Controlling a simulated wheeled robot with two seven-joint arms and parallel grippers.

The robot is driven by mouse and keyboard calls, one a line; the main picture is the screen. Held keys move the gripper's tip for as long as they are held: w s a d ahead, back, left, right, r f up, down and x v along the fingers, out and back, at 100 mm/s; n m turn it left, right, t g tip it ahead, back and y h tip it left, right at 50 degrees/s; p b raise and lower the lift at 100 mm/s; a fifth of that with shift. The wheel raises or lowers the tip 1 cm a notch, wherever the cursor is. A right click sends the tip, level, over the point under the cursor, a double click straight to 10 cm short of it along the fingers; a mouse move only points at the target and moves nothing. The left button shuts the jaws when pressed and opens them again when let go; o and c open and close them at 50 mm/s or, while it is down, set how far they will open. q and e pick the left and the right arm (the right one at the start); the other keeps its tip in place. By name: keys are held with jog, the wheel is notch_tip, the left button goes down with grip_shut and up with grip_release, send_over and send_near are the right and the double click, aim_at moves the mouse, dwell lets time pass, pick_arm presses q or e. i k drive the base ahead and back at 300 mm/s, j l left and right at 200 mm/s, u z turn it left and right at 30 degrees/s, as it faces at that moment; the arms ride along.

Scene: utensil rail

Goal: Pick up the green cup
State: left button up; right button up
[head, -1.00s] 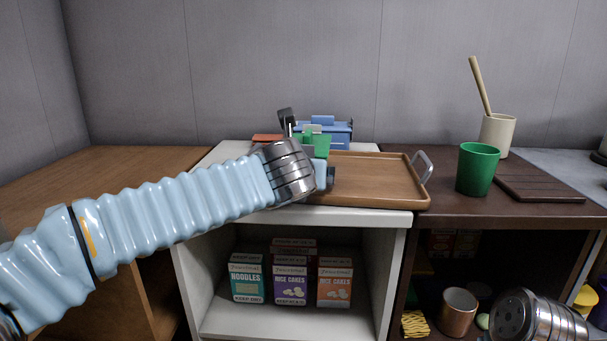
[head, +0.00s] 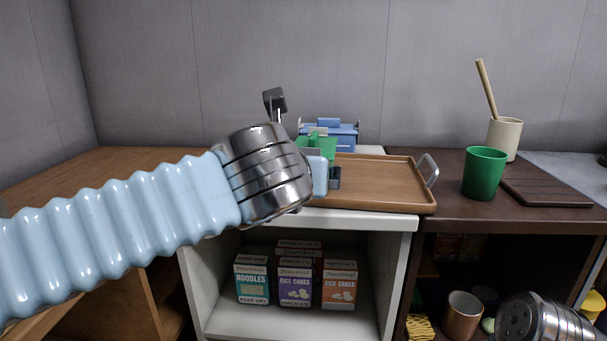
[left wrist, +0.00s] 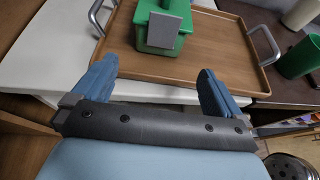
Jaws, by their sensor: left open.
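The green cup (head: 484,174) stands upright on the dark brown counter, right of the wooden tray. It also shows at the right edge of the left wrist view (left wrist: 300,57), partly cut off. My left gripper (head: 328,174) is over the front left part of the tray, well left of the cup. In the left wrist view its blue fingers (left wrist: 155,78) are wide apart with nothing between them. Only a metal part of my right arm shows at the lower right of the head view; its jaws are out of frame.
The wooden tray (head: 385,180) has metal handles; a green container with a grey tab (left wrist: 160,27) sits at it. Behind stands a blue box (head: 338,135). A cream crock (head: 505,138) with a wooden utensil and a dark board (head: 545,192) are near the cup. Food boxes (head: 295,283) fill the shelf below.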

aim_at(484, 167)
jog(key=l, duration=0.5)
jog(key=i+l, duration=0.15)
jog(key=l, duration=0.8)
jog(key=i, duration=0.05)
